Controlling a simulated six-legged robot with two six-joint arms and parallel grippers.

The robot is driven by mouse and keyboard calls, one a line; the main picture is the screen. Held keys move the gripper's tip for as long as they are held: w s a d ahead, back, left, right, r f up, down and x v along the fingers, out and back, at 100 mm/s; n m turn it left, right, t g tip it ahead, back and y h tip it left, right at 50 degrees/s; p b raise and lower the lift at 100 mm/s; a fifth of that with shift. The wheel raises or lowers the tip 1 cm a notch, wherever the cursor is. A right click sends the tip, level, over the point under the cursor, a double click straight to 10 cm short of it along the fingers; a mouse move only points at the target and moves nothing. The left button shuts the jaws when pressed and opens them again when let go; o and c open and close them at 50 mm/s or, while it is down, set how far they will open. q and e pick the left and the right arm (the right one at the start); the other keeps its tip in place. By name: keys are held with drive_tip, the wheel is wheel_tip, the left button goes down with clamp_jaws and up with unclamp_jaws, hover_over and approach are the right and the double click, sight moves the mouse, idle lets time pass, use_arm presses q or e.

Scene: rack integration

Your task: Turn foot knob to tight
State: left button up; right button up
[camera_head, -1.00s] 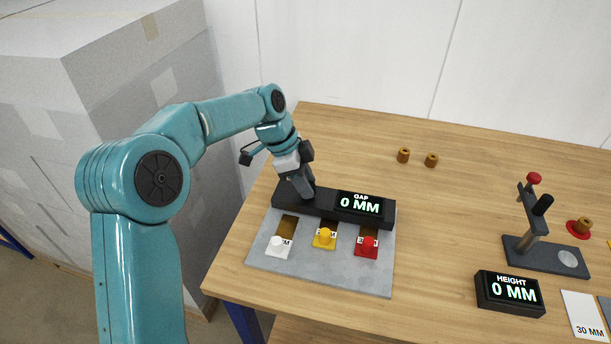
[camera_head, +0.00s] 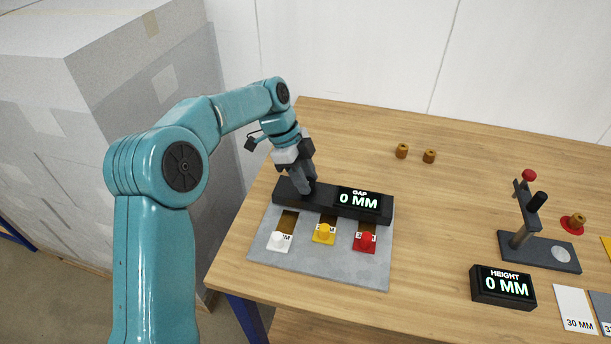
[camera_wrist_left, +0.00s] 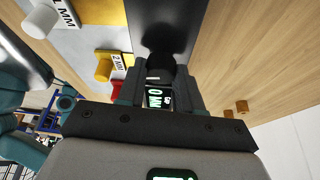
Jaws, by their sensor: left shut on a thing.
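The gap fixture is a black bar (camera_head: 365,212) with a display reading "GAP 0 MM", standing along the back of a grey plate (camera_head: 320,265). My left gripper (camera_head: 308,190) points down at the left part of this bar. In the left wrist view my left gripper (camera_wrist_left: 160,82) is shut on a dark round knob (camera_wrist_left: 160,64) at the bar. The knob is hidden by the fingers in the head view, and no tight mark or pointer can be made out. My right gripper is not in view.
White (camera_head: 280,242), yellow (camera_head: 324,234) and red (camera_head: 364,241) knobbed tabs sit on the plate in front of the bar. A height stand (camera_head: 540,252) and its display (camera_head: 503,287) are at right. Two brown cylinders (camera_head: 402,151) stand behind. The table middle is clear.

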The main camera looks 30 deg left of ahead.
use_arm(q)
drive_tip(key=shift+r, duration=0.15)
drive_tip(key=o, duration=1)
drive_tip(key=shift+o, duration=0.2)
drive_tip(key=shift+a+r, duration=0.2)
drive_tip(key=shift+r, duration=0.15)
drive_tip(key=p+v, duration=0.3)
drive_tip(key=v, duration=1.2)
drive_tip(key=shift+r, duration=0.25)
